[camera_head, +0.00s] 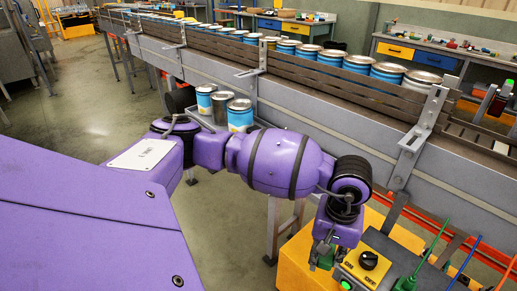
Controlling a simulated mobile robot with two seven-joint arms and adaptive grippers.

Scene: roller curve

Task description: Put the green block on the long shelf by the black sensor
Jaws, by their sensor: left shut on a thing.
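My left arm comes in from the left, and its gripper (322,256) points down at the lower right, just left of the yellow control box. It is shut on a small green thing (325,262), which looks like the green block; the fingers hide much of it. A dark upright device (498,103) with a green top stands at the right edge by the conveyor; it may be the black sensor, but I cannot be sure. I cannot tell which surface is the long shelf. My right gripper is not in view.
A yellow control box (376,255) with a black knob and green, blue and red cables is close to the gripper. The conveyor (300,105) carries a row of cans behind my arm. Several cans (240,113) stand on a ledge. A bench (400,51) with drawers stands behind.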

